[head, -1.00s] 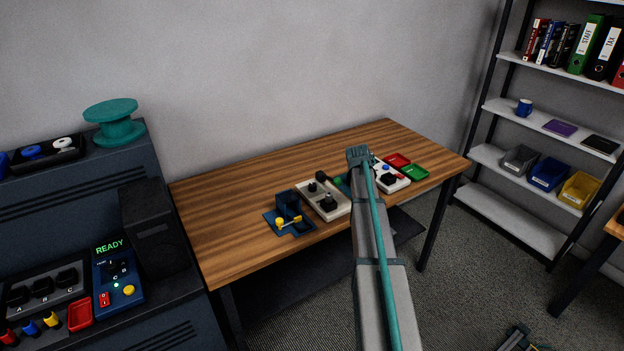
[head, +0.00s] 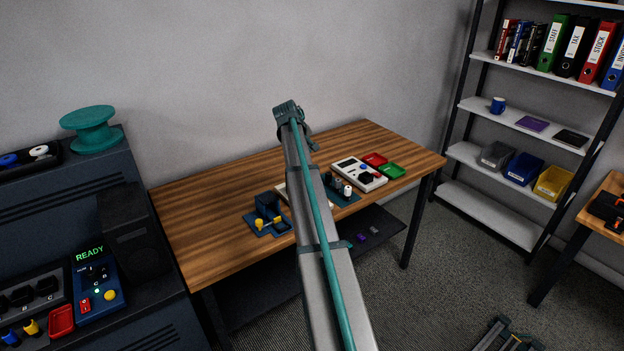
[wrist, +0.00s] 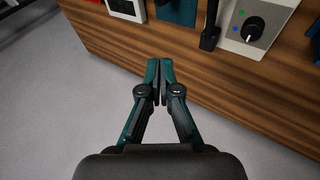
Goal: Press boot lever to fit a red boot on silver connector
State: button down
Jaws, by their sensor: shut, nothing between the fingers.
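My gripper (wrist: 160,78) is shut and empty, above the table's edge in the wrist view. In the head view my arm hides most of it. A black upright lever (wrist: 210,38) stands at the left side of a white box (wrist: 255,28) with a black knob, ahead and right of my fingers, apart from them. I cannot tell if it is the boot lever. A blue fixture (head: 267,214) with a yellow handle stands on the table in the head view. A teal fixture (head: 342,189) holds small white and dark parts. I cannot make out a silver connector or a red boot for certain.
A white device (head: 360,174), a red tray (head: 374,160) and a green tray (head: 391,170) sit on the wooden table (head: 190,215). A console (head: 97,285) reading READY stands at left. A shelf (head: 500,208) stands at right. The table's left part is clear.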

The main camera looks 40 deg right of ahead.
jog(key=shift+f, duration=0.15)
jog(key=shift+s+a+f+b, duration=0.1)
jog(key=shift+s+f+b, duration=0.45)
jog(key=shift+f, duration=0.8)
jog(key=shift+s+d+f+b, duration=0.1)
jog(key=shift+s+f+b, duration=0.2)
jog(key=shift+f+b, duration=0.75)
jog(key=shift+s+a+f+b, duration=0.1)
jog(key=shift+s+f+b, duration=0.25)
jog(key=shift+f, duration=1.3)
jog(key=shift+s+f, duration=0.1)
jog(key=shift+s, duration=0.05)
jog(key=shift+f, duration=0.3)
jog(key=shift+s+f+b, duration=0.35)
jog(key=shift+f, duration=0.55)
jog(key=shift+s+f+b, duration=0.3)
jog(key=shift+f+b, duration=0.05)
jog(key=shift+f, duration=0.5)
dwell(0.4)
jog(key=shift+r, duration=0.1)
dwell(0.4)
jog(key=shift+w+r+p, duration=0.25)
jog(key=shift+r+p, duration=0.1)
jog(key=shift+r, duration=0.35)
jog(key=shift+w+r+p, duration=0.25)
jog(key=shift+r+p, duration=0.1)
jog(key=shift+r, duration=0.3)
jog(key=shift+w+r+p, duration=0.25)
jog(key=shift+r+p, duration=0.1)
jog(key=shift+r, duration=0.35)
